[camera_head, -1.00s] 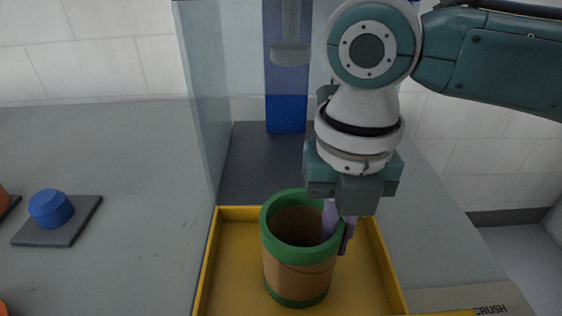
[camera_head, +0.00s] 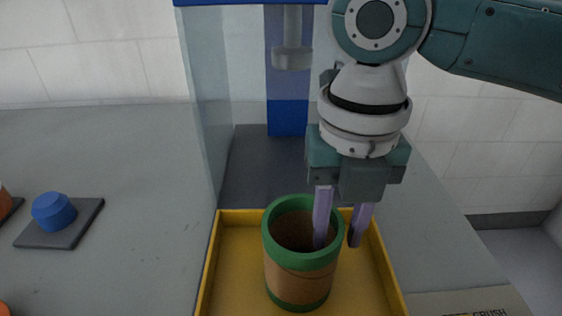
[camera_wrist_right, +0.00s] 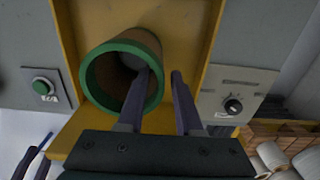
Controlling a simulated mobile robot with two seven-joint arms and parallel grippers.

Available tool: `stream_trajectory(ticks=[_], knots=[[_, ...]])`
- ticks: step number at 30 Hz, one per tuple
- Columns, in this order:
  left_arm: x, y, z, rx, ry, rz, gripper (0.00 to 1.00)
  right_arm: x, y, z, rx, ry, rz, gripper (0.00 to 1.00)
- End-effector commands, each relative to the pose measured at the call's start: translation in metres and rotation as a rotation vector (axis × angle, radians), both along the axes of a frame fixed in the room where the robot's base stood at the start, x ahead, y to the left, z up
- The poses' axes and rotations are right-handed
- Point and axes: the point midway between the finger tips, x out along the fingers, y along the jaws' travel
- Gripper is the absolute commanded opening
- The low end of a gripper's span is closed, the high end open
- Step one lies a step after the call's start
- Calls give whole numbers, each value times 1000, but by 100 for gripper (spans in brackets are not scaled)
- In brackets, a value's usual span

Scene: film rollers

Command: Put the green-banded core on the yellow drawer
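The green-banded core (camera_head: 300,270), a brown tube with green bands at its top and bottom, stands upright in the yellow drawer (camera_head: 388,272). My right gripper (camera_head: 340,238) is open over the core's right wall. One finger reaches into the core's mouth and the other is outside the wall, with a gap between them. In the right wrist view, the core's green rim (camera_wrist_right: 90,75) lies around the left finger, and the right finger is clear of it. Two dark finger-like shapes at that view's lower left may be my left gripper (camera_wrist_right: 34,160); their state is unclear.
A clear panel (camera_head: 205,100) and a grey press head (camera_head: 292,60) stand behind the drawer. A blue knob (camera_head: 53,211) on a dark plate sits at the left. The wrist view shows a green button (camera_wrist_right: 41,87) and a dial (camera_wrist_right: 233,106) beside the drawer.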

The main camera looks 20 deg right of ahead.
Motion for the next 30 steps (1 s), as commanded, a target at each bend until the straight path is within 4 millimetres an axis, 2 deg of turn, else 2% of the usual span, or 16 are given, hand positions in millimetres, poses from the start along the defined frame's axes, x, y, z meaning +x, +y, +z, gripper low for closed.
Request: stream_trajectory(ticks=[1,6,12,18,30], knots=[[0,0,5,1,0,-1,50,1,0,15,0,-6,2,34],[0,1,11,5,0,-4,50,1,0,54,1,-6,2,34],[0,3,15,9,0,-6,50,1,0,87,0,-3,1,34],[0,3,15,11,-1,-7,50,0,0,98,0,0,-1,34],[0,2,15,8,0,-5,50,0,0,98,0,0,0,34]])
